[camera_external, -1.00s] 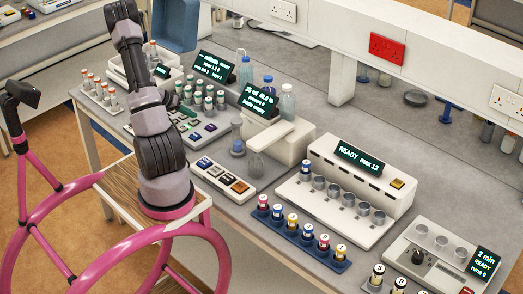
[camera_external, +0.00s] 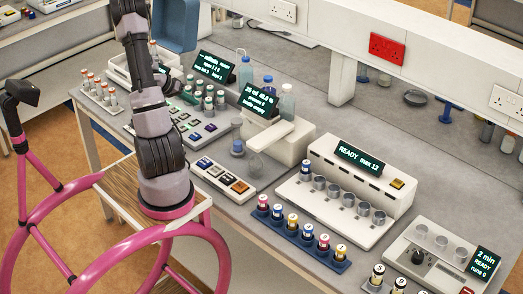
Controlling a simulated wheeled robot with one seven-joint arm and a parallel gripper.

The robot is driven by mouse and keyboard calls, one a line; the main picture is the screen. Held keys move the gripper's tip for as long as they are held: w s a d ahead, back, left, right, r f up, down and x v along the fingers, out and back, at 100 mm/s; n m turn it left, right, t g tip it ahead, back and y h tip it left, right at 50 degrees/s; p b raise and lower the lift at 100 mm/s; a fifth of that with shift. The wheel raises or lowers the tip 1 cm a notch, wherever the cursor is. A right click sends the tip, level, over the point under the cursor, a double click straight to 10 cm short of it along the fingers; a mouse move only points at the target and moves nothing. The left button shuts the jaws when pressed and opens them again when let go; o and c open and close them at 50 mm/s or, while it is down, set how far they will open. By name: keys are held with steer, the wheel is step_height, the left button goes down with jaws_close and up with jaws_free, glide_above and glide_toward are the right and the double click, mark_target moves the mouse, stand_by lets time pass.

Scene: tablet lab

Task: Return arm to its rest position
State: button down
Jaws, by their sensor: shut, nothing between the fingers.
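My arm (camera_external: 150,120) rises from its base on the pink-wheeled frame at the left and runs up out of the top of the picture. My gripper is not in view; the end of the arm is beyond the top edge or hidden behind the links. What it is near cannot be seen.
Right of the arm, a white machine (camera_external: 372,185) reads "READY max 12"; a capped vial (camera_external: 305,171) stands in its leftmost well. A blue rack (camera_external: 283,229) of vials lies in front. Sample racks and bottles stand behind the arm. A white shelf beam (camera_external: 340,45) crosses the back.

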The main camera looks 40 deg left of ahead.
steer(key=s+d+r+m+g, duration=0.1)
steer(key=d+r+m+g, duration=0.15)
steer(key=d+r, duration=0.7)
steer(key=d+r+m+g, duration=0.2)
steer(key=d+r+m, duration=0.3)
steer(key=d, duration=0.7)
steer(key=s+d+r+m+t+y, duration=0.1)
steer(key=s+d+r+t+y, duration=0.2)
steer(key=s+r, duration=0.8)
steer(key=d+r+y, duration=0.2)
steer(key=d, duration=0.2)
steer(key=shift+s+r, duration=0.25)
steer(key=shift+s, duration=0.15)
